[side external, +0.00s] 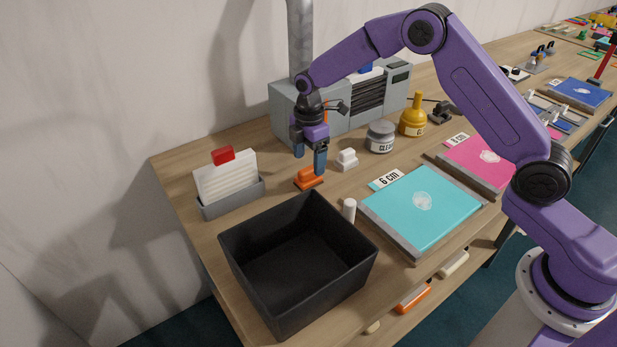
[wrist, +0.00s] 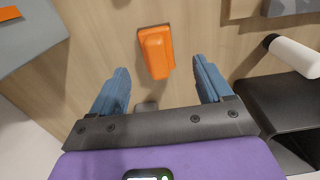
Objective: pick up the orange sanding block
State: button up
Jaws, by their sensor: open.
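The orange sanding block (side external: 309,178) lies on the wooden table between the black bin and the grey machine. In the wrist view the orange sanding block (wrist: 156,52) is ahead of the fingertips, roughly midway between their lines. My gripper (side external: 310,160) is above the table by the block, with its blue fingers pointing down. In the wrist view my gripper (wrist: 160,77) has its fingers spread wide with nothing between the tips. From the side, one finger overlaps the block in the picture; I cannot tell whether it touches.
A black bin (side external: 236,254) stands in front, with a white bottle (side external: 349,209) beside it. A white block (side external: 346,159) and grey tin (side external: 380,136) are right of the gripper. A card holder (side external: 232,200) is left; a turquoise pad (side external: 440,205) lies right. The grey machine (side external: 292,113) is behind.

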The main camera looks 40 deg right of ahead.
aim_at(308, 168)
jog(key=shift+w+f, duration=0.2)
jog(key=shift+f, duration=2.5)
jog(key=c, duration=1.3)
jog(key=shift+c, duration=0.2)
jog(key=shift+r, duration=0.15)
jog(key=shift+r, duration=0.25)
jog(key=r, duration=0.3)
jog(key=shift+s+d, duration=0.1)
jog(key=shift+s, duration=0.1)
jog(key=s+d+r, duration=0.2)
jog(key=s+r, duration=0.7)
jog(key=s, duration=0.4)
jog(key=shift+s+d+r, duration=0.15)
jog(key=shift+s+d, duration=0.05)
jog(key=shift+d, duration=0.15)
